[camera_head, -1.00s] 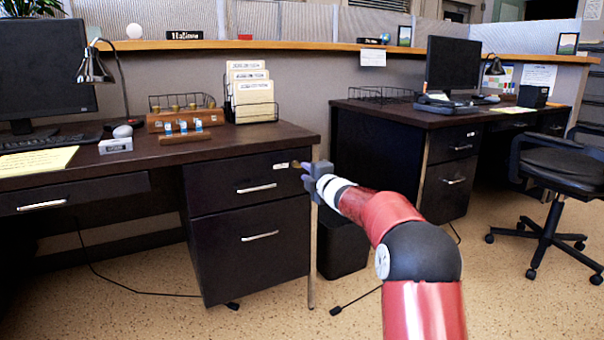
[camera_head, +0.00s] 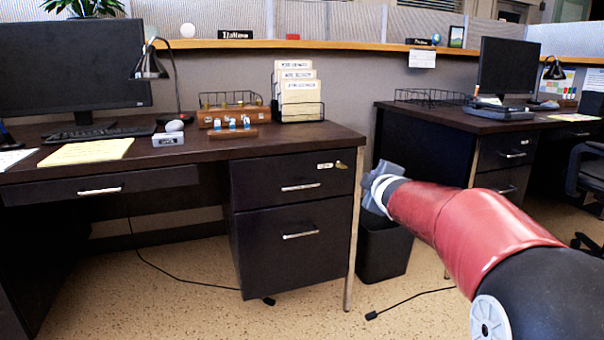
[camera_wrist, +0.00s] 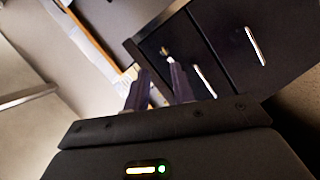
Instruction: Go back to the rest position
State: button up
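My gripper (camera_head: 380,182) is held in the air just right of the near desk's front right corner in the head view. In the wrist view its two fingers (camera_wrist: 159,88) stand apart with nothing visible between them, so it is open. The near desk's dark top drawer (camera_head: 295,185) is shut. A brass-coloured key (camera_head: 341,165) sits at that drawer's upper right, beside a small white label. The key also shows blurred in the wrist view (camera_wrist: 165,51), beyond the fingertips. My red arm reaches in from the lower right.
A black waste bin (camera_head: 383,250) stands below my gripper, beside the desk leg (camera_head: 354,240). A second desk (camera_head: 450,122) is behind to the right, with an office chair (camera_head: 588,170). Cables lie on the speckled floor. Open floor lies in front.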

jog(key=s+a+f+m+g, duration=0.1)
jog(key=s+f+m+g, duration=0.3)
jog(key=s, duration=1)
jog(key=s+a+f+m+g, duration=0.15)
jog(key=s+f+m, duration=0.4)
jog(key=s, duration=0.75)
jog(key=s+a+f+m+g, duration=0.1)
jog(key=s+f+m+g, duration=0.35)
jog(key=s, duration=0.95)
notch_tip(320, 180, up, 12)
jog(key=p, duration=1.3)
jog(key=shift+r, duration=0.25)
